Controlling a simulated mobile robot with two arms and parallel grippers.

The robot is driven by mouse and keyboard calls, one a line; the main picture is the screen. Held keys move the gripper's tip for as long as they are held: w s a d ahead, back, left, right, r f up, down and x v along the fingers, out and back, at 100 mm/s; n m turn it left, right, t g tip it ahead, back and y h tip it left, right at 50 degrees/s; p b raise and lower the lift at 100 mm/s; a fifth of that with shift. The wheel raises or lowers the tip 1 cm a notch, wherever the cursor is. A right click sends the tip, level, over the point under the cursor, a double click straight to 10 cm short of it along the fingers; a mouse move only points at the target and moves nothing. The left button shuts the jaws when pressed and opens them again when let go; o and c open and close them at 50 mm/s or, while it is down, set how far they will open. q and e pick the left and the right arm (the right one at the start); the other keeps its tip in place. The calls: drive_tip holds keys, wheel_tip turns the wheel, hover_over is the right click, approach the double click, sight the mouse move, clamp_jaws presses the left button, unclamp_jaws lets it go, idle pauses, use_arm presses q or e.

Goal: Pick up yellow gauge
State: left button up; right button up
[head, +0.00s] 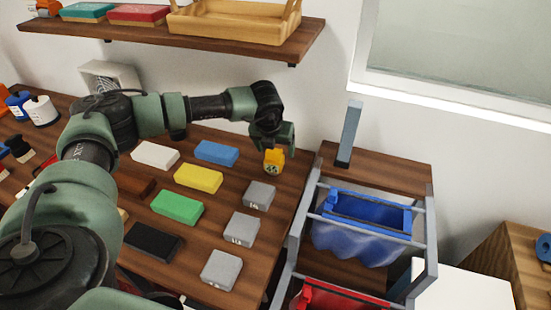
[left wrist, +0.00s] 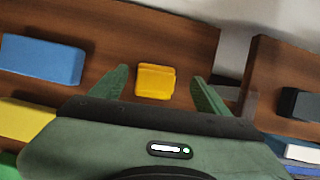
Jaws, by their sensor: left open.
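The yellow gauge (head: 273,161) is a small yellow block with dark marks on its front. It stands near the right end of the wooden counter. In the left wrist view the gauge (left wrist: 155,81) lies between and a little beyond my open fingers. My left gripper (head: 274,145) hangs just above the gauge in the head view, its tips close to the gauge top. In the left wrist view both green fingertips of the left gripper (left wrist: 160,80) are spread with a gap to either side of the gauge. My right gripper is not in view.
A blue block (head: 216,153), a yellow block (head: 198,178) and several grey blocks (head: 260,195) lie nearby on the counter (head: 190,277). A metal rack with a blue bag (head: 362,242) stands to the right. A wooden shelf (head: 200,38) hangs above.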

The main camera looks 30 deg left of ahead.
sight(275, 157)
use_arm(q)
drive_tip(key=x, duration=0.1)
drive_tip(key=p+x, duration=0.1)
drive_tip(key=x, duration=0.2)
drive_tip(key=shift+s+a+f+p, duration=0.2)
drive_tip(key=shift+f+p, duration=0.2)
drive_tip(key=shift+f, duration=0.05)
drive_tip(key=shift+w+f, duration=0.1)
drive_tip(key=shift+f, duration=0.25)
drive_tip(key=c, duration=1.6)
